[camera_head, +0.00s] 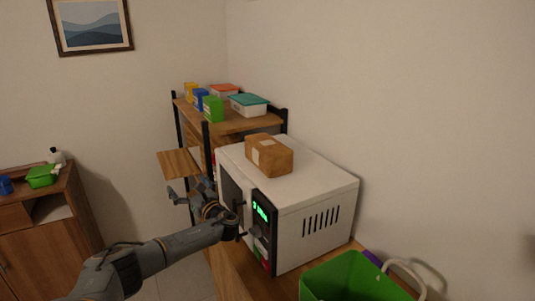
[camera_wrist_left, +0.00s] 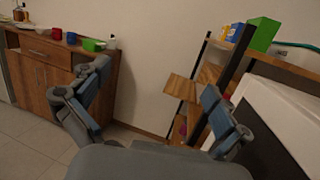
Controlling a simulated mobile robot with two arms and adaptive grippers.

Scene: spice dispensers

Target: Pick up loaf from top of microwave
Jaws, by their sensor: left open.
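The loaf (camera_head: 269,155), a brown block with a pale patch, lies on top of the white microwave (camera_head: 318,218), near its back left part. My left gripper (camera_head: 180,190) is beside the microwave's front, to the left of the loaf and lower than it. In the left wrist view my left gripper (camera_wrist_left: 155,100) has its two fingers spread with nothing between them. The microwave's white side (camera_wrist_left: 275,115) shows at the right of that view, and the loaf does not show there. My right gripper is not in view.
A wooden shelf (camera_head: 234,126) behind the microwave holds several small boxes and a teal-lidded container (camera_head: 249,105). A green bin (camera_head: 345,280) stands at the front right. A wooden cabinet (camera_head: 40,225) is at far left. Open floor lies between.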

